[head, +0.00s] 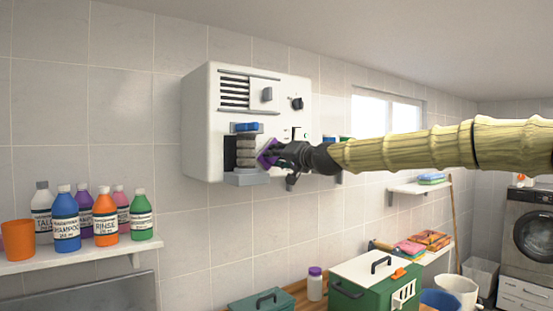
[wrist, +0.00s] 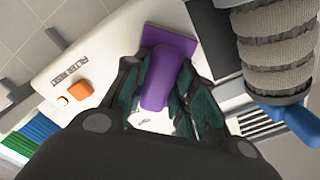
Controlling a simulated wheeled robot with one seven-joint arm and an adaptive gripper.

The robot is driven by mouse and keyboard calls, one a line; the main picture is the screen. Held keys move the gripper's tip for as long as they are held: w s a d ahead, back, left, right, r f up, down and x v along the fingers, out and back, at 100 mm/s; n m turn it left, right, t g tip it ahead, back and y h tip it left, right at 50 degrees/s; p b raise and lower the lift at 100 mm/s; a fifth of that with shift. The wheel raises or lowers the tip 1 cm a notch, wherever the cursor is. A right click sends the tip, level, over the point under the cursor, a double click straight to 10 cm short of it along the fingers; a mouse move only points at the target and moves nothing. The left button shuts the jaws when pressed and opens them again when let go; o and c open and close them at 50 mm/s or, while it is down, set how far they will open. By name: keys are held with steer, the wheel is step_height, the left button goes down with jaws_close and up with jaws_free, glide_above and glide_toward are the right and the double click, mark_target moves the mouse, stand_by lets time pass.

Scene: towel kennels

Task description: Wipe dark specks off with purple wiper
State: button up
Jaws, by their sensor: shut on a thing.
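The purple wiper (head: 269,153) is at the front of a white wall-mounted box (head: 203,124). My gripper (head: 280,152) is shut on the wiper. In the wrist view the wiper (wrist: 168,85) stands between my two fingers (wrist: 165,105), with its flat purple end toward the white panel (wrist: 95,45). I cannot tell whether it touches the panel. I make out no dark specks; my gripper and the wiper cover part of the panel.
A ribbed grey cylinder (wrist: 275,50) with a blue end (wrist: 295,122) is close beside my gripper. The box also has a knob (head: 297,103) and a lower ledge (head: 247,178). A shelf with several bottles (head: 75,262) is at left; a green crate (head: 362,295) is below.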

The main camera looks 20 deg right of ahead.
steer(key=shift+r+p, duration=0.5)
steer(key=shift+r, duration=0.9)
steer(key=shift+f+b, duration=2.4)
steer(key=shift+f, duration=0.7)
steer(key=shift+r+p, duration=1.45)
steer(key=shift+r, duration=1.6)
step_height(320, 180, down, 6)
steer(key=b, duration=0.4)
steer(key=shift+b, duration=0.35)
steer(key=shift+b+v, duration=0.95)
steer(key=shift+v, duration=2)
steer(key=shift+s, duration=0.1)
